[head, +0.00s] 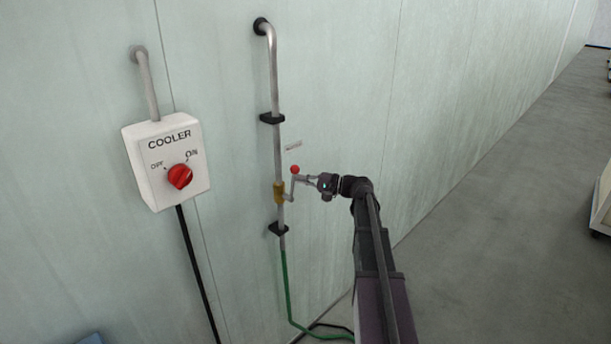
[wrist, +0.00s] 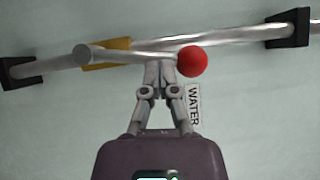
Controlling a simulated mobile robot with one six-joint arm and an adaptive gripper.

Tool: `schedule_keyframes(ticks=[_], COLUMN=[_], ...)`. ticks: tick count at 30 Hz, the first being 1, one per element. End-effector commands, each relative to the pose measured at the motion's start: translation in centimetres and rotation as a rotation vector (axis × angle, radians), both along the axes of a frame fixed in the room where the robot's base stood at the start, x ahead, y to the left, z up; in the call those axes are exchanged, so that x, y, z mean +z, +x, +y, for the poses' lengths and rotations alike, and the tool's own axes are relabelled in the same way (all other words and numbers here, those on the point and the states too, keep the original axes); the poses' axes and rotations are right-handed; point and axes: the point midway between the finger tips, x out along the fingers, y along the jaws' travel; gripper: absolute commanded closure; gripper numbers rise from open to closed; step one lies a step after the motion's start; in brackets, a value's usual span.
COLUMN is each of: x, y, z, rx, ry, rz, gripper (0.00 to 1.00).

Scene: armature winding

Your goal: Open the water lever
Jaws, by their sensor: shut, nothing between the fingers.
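The water lever (head: 291,184) is a thin grey metal arm with a red ball at its top end, mounted on a brass valve (head: 279,192) on the vertical pipe. In the head view it stands roughly upright along the pipe. In the wrist view the lever (wrist: 130,54) runs across the picture, with its red ball (wrist: 192,61) on the right. My gripper (head: 307,180) is just right of the lever, below the ball. In the wrist view the fingertips of my gripper (wrist: 160,64) are together and empty, at the lever's edge beside the ball. Whether they touch it, I cannot tell.
A WATER label (wrist: 193,105) is on the wall near the ball. Black brackets (head: 272,118) hold the pipe, and a green hose (head: 287,290) runs down from it. A white COOLER box (head: 167,165) with a red knob is to the left. Open floor (head: 500,200) lies right.

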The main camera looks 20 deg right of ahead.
Motion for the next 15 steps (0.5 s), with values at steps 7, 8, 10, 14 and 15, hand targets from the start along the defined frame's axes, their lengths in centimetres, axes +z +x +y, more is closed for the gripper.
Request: schedule_keyframes(ticks=[7,8,10,14,15], x=[0.23,0.24,0.26,0.28,0.28], y=[-0.04,-0.04,-0.03,0.01,0.01], z=[0.81,0.84,0.91,0.95,0.96], rx=[0.000,0.000,0.000,0.000,0.000], ry=[-0.007,-0.006,-0.006,-0.006,-0.005], rz=[-0.001,-0.002,-0.002,-0.001,-0.002], gripper=[1.00,1.00,1.00,1.00,1.00])
